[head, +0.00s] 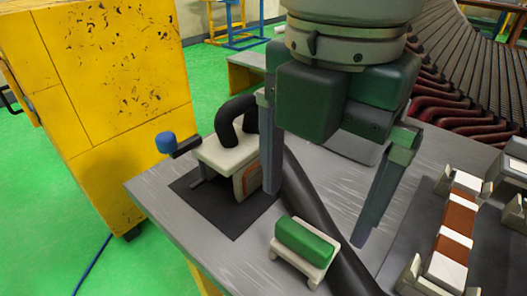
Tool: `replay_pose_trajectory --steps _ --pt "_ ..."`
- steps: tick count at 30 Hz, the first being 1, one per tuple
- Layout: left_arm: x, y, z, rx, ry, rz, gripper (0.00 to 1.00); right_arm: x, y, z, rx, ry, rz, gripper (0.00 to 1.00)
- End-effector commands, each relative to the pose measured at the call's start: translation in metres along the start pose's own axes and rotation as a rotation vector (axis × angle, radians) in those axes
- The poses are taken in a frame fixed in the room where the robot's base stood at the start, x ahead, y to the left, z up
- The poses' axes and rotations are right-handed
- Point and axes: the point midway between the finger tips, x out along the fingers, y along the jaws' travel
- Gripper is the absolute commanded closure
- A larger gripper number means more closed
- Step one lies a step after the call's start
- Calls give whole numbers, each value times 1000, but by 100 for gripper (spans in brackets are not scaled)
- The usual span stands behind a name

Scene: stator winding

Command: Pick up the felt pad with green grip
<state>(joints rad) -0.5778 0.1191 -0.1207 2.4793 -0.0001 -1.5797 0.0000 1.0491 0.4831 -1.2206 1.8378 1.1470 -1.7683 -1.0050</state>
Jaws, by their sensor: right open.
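The felt pad with green grip (306,241) sits near the front edge of the grey table. Its green block lies on a cream base with small stubs at its corners. My right gripper (315,218) hangs from the top of the head view with its two fingers pointing down, spread wide and with nothing between them. Its fingertips appear just behind the pad in the picture; their height above the table is hard to judge. My left gripper is not in view.
A cream device with a black handle and blue knob (227,153) stands on a dark mat (213,212) left of the gripper. A thick black hose (322,222) runs behind the pad. A fixture with white and brown blocks (455,232) is at right. A yellow cabinet (110,100) stands left.

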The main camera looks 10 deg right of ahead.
Motion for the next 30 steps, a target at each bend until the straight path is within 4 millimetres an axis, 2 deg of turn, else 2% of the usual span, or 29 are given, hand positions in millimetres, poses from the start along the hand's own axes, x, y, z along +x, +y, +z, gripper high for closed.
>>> replay_pose_trajectory --steps 3,8,15,19,25,30 --pt "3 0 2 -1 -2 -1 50 18 0 0 2 1 -2 0" --pt "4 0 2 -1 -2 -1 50 31 0 0 3 0 0 0" --pt "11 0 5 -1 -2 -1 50 68 -1 -1 2 0 0 0" --pt "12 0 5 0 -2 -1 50 76 0 -1 2 0 3 0" --pt "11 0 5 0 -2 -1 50 76 0 -1 1 -1 3 0" --pt "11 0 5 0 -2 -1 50 76 0 -1 1 -1 3 19"
